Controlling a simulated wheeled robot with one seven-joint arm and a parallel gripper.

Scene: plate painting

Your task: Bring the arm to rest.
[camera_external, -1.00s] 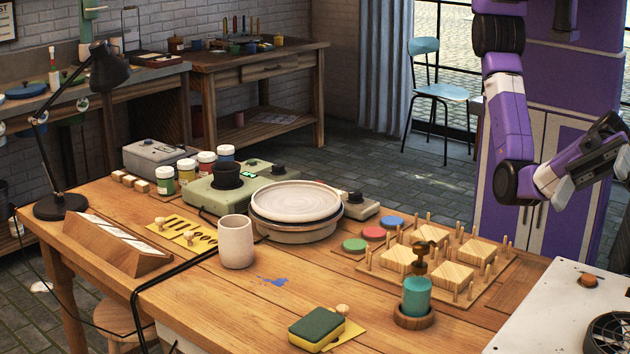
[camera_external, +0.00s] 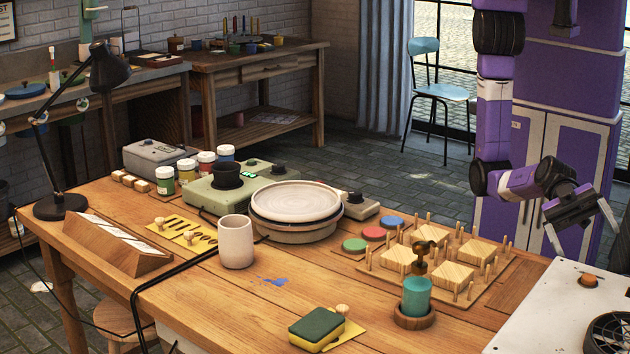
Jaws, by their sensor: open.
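My purple arm hangs at the right of the view, beyond the table's far right edge. My gripper (camera_external: 582,230) is at the arm's end, tilted down, with its two pale fingers spread apart and nothing between them. It is clear of the wooden table (camera_external: 215,290) and of everything on it. It shows to the right of the pegged wooden rack and above the white panel in the picture.
The pegged rack (camera_external: 490,284) and the teal pump bottle (camera_external: 416,296) stand at the table's right. A turntable (camera_external: 297,204) with a plate, a beige cup (camera_external: 236,242) and a sponge (camera_external: 317,328) are further left. A white panel (camera_external: 550,310) fills the lower right corner.

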